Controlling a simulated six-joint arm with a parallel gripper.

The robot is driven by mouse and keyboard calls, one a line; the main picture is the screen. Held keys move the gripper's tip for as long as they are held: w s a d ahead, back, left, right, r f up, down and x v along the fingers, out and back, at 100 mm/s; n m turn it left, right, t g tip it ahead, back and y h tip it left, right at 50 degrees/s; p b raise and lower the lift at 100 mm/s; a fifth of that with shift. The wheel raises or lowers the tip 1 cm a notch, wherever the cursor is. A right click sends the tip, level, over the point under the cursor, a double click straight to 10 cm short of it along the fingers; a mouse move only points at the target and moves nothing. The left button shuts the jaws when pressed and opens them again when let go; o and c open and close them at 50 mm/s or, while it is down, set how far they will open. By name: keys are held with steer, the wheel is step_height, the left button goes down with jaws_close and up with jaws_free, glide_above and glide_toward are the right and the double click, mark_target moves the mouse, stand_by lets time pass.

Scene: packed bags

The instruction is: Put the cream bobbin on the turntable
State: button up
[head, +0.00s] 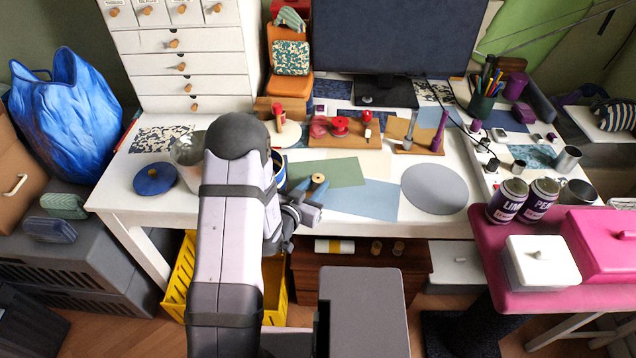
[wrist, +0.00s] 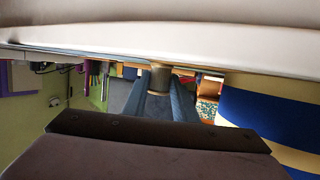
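The cream bobbin looks like a small tan cylinder (head: 318,178) near the middle of the white table; it also shows in the wrist view (wrist: 158,79). My gripper (head: 312,186) has its blue-grey fingers on either side of the bobbin and appears shut on it. The wrist view shows the fingers (wrist: 157,98) meeting the bobbin at their tips. I cannot tell whether the bobbin touches the table. A flat grey disc (head: 434,188), which looks like the turntable, lies to the right of the gripper with nothing on it.
A blue-and-yellow banded can (wrist: 262,118) stands close beside my gripper. Boards with red spools (head: 340,126) and a purple peg (head: 440,132) stand behind. Flat green (head: 335,172) and light-blue sheets (head: 368,200) lie between gripper and disc; that stretch is clear of tall things.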

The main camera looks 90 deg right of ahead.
steer(key=shift+c, duration=0.8)
steer(key=shift+r, duration=0.15)
step_height(320, 180, up, 10)
